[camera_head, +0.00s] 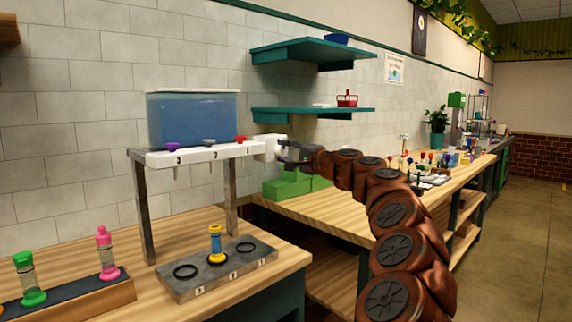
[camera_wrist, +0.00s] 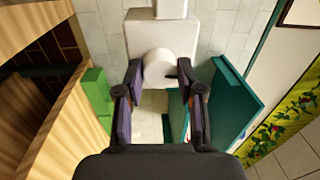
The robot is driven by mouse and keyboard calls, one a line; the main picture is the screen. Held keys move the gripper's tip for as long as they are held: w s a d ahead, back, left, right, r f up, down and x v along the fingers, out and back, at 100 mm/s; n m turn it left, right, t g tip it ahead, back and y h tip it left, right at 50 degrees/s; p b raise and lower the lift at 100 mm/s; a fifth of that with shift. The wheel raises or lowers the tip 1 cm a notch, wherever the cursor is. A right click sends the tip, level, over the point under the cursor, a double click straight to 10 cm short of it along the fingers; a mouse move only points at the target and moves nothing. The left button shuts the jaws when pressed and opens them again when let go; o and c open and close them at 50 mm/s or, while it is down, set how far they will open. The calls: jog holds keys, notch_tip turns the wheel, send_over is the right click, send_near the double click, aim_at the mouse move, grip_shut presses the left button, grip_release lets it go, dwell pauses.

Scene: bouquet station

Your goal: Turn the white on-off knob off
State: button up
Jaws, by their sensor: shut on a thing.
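The white on-off knob (camera_wrist: 158,66) is a round disc on the front of a white box (camera_wrist: 162,35) in the wrist view. In the head view the white box (camera_head: 267,147) sits at the right end of the white tap rail, and the knob is mostly hidden by my gripper (camera_head: 292,153). In the wrist view my gripper (camera_wrist: 160,72) has one dark finger on each side of the knob, shut on it. A small dark mark shows at the knob's right side, close to the right finger.
A blue-filled tank (camera_head: 192,118) stands on the white rail (camera_head: 200,153) with purple, grey and red taps. Teal shelves (camera_head: 310,113) hang above right.

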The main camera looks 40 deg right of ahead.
jog(key=shift+f+n+b, duration=0.2)
jog(key=shift+n+b, duration=0.35)
jog(key=shift+n, duration=0.05)
jog(key=shift+r, duration=0.1)
jog(key=o, duration=1.1)
jog(key=shift+o, duration=0.2)
jog(key=s, duration=1.2)
jog(key=shift+a+f, duration=0.15)
jog(key=shift+f, duration=0.2)
